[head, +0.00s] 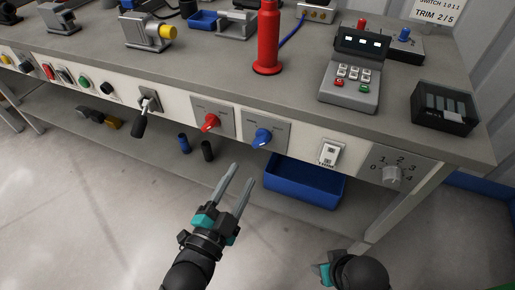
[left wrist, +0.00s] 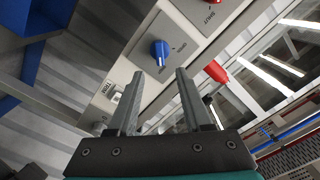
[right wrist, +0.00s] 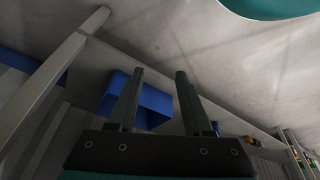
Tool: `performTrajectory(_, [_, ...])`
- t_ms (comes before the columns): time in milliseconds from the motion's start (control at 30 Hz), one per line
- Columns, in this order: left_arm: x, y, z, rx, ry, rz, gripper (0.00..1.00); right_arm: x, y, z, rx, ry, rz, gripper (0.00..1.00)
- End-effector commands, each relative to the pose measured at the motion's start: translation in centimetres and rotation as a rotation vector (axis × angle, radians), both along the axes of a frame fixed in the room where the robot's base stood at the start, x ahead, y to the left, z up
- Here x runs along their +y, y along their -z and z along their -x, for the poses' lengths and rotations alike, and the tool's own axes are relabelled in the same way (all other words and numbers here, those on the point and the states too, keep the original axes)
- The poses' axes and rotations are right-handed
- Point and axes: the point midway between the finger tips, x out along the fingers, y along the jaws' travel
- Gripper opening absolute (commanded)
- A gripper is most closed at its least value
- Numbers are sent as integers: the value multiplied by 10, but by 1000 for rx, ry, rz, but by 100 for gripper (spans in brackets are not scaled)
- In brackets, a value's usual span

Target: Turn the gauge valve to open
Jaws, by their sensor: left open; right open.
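Two handled valves sit on the bench's front panel: a red knob (head: 210,122) and a blue knob (head: 263,136) to its right, each on a grey plate. Their labels are too small to read, so I cannot tell which is the gauge valve. My left gripper (head: 242,171) is open and empty, below and in front of the blue knob, apart from it. In the left wrist view the blue knob (left wrist: 159,52) shows just beyond and between the fingertips. My right gripper (right wrist: 160,74) is open and empty, low near the floor; the head view shows only part of it.
A black-handled lever (head: 146,105) is left of the red knob. A white rocker switch (head: 329,153) and a numbered dial (head: 391,174) are to the right. A blue bin (head: 305,184) sits on the lower shelf. A red cylinder (head: 268,40) and keypad (head: 350,88) stand on the bench.

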Motion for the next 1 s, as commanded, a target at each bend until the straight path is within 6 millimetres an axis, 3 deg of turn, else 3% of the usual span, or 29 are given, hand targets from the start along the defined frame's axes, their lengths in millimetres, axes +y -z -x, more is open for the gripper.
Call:
performTrajectory(200, [-12,2,-34,-2,0,3,50,0,-23,-5,-38,1,-4,50])
performTrajectory(600, [-30,2,-83,0,-1,2,50,2,-62,-6,-107,-1,-17,50])
performTrajectory(1000, [-36,1,-99,4,0,2,50,6,-73,-9,-155,-9,-33,50])
